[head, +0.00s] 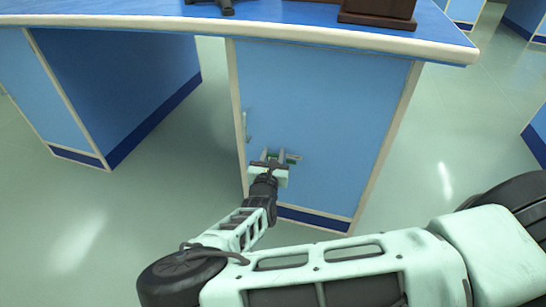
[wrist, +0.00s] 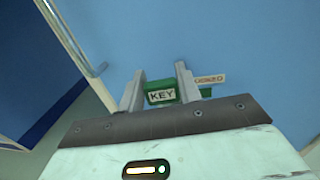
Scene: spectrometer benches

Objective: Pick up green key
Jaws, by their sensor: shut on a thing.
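The green key (wrist: 161,97) has a white label reading "KEY". In the wrist view it sits between the two fingers of my gripper (wrist: 159,88), which is shut on it. In the head view my gripper (head: 270,155) is low in front of the blue cabinet door (head: 315,110), and the key is mostly hidden there by the fingers. A green piece with a pale label (wrist: 208,80) shows just right of the right finger, close to the cabinet face. I cannot tell whether it is joined to the key or whether the key touches the door.
The blue benchtop (head: 290,12) with a pale edge overhangs the cabinet. A grey handle (head: 246,125) is at the door's left side. A dark brown object (head: 378,12) stands on the benchtop. Open floor (head: 215,120) lies left of the cabinet, before another blue cabinet (head: 120,80).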

